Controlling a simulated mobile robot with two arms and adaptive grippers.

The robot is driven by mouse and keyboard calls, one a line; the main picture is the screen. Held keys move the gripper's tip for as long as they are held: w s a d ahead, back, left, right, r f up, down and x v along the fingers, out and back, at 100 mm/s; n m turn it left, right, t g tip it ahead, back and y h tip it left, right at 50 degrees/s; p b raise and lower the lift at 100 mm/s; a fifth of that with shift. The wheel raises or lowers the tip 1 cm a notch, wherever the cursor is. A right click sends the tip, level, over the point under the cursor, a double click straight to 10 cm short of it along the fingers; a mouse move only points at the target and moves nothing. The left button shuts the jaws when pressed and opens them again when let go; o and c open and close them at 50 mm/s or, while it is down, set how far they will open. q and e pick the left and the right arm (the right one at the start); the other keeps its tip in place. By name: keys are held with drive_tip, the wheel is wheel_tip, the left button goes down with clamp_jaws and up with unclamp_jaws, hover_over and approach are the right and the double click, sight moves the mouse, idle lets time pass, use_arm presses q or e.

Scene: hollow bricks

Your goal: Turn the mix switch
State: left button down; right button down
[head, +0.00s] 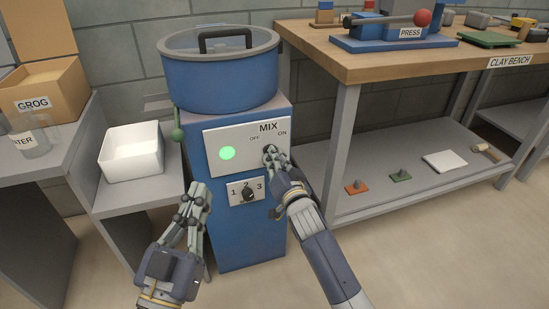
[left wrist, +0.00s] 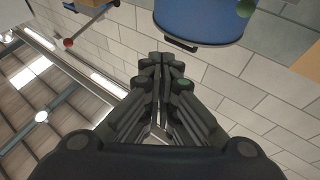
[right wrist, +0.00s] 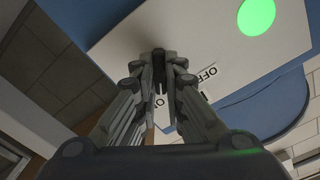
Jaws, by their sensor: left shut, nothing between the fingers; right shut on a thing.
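The mix switch panel (head: 222,158) is a white plate on the front of a blue mixer cabinet (head: 240,230), marked MIX, OFF and ON. A round lamp (head: 227,153) on it glows green. My right gripper (head: 270,153) is at the panel below the OFF and ON marks, shut on the small dark switch knob (right wrist: 158,62). The fingers mostly hide the knob, so its exact angle is unclear. My left gripper (head: 197,190) is shut and empty, in front of the cabinet's left side, apart from it.
A blue pot (head: 220,85) with a black handle sits on the cabinet. A 1-2-3 dial (head: 247,193) is below the panel. A green-knobbed lever (head: 178,133) is at the cabinet's left. A white bin (head: 132,165) stands left; the clay bench (head: 400,66) stands right.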

use_arm(q)
drive_tip(key=s+a+f+g+y+p, duration=0.2)
drive_tip(key=s+f+g, duration=0.2)
drive_tip(key=f, duration=0.6)
drive_tip(key=s+a+f+g+y+p, duration=0.2)
drive_tip(key=s+a+f+g+p, duration=0.1)
drive_tip(key=f+g, duration=0.6)
drive_tip(key=shift+s+f+n, duration=0.3)
drive_tip(key=shift+s+f, duration=0.15)
drive_tip(key=shift+f, duration=0.55)
use_arm(e)
drive_tip(key=shift+n, duration=6.7)
use_arm(q)
drive_tip(key=shift+g, duration=0.3)
use_arm(e)
drive_tip(key=c, duration=1.7)
unclamp_jaws()
drive_tip(key=shift+s, duration=0.1)
